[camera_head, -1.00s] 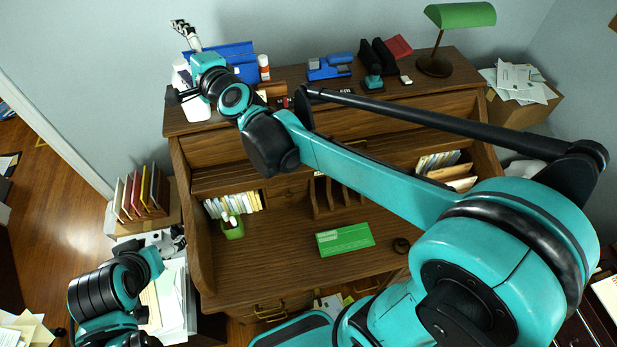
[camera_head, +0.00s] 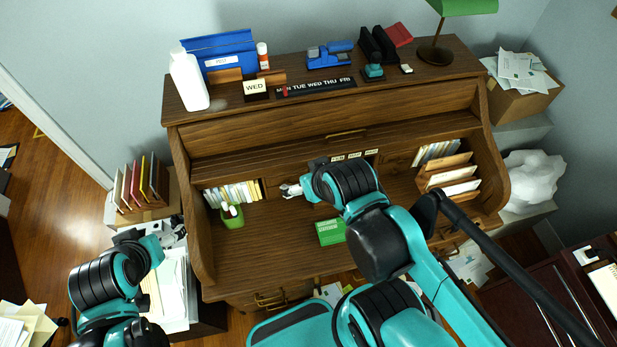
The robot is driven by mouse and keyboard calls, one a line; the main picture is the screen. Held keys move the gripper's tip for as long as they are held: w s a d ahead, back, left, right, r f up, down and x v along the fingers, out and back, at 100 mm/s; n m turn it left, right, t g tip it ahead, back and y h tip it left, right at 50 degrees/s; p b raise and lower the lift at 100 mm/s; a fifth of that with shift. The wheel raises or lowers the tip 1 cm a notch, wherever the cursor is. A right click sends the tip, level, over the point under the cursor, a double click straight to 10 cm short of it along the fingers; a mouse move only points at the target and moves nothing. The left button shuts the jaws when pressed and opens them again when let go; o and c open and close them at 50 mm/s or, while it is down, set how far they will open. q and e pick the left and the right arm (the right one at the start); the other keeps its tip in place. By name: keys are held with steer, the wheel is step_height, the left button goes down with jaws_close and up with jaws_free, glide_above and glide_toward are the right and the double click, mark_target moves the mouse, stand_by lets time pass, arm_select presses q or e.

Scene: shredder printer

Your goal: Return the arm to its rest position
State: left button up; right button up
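My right arm (camera_head: 378,240) reaches in from the lower right and is bent over the front of the wooden roll-top desk (camera_head: 330,271). Its gripper (camera_head: 287,190) is small and pale, pointing left in front of the desk's cubbyholes. I see nothing clearly held in it, but its finger opening is too small to tell. My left arm (camera_head: 97,286) is folded at the lower left. Its gripper (camera_head: 172,238) is near the stack of papers left of the desk, and its fingers are too unclear to judge.
The desk top holds a white bottle (camera_head: 189,80), a blue file holder (camera_head: 222,54), a WED block (camera_head: 256,88), a weekday strip (camera_head: 315,86) and a green lamp (camera_head: 437,50). On the writing surface are a green pen cup (camera_head: 231,216) and a green box (camera_head: 330,232).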

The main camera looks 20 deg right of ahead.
steer(key=shift+f, duration=0.1)
step_height(320, 180, down, 23)
steer(key=b, duration=2.3)
steer(key=shift+f+b, duration=0.2)
steer(key=shift+b, duration=0.15)
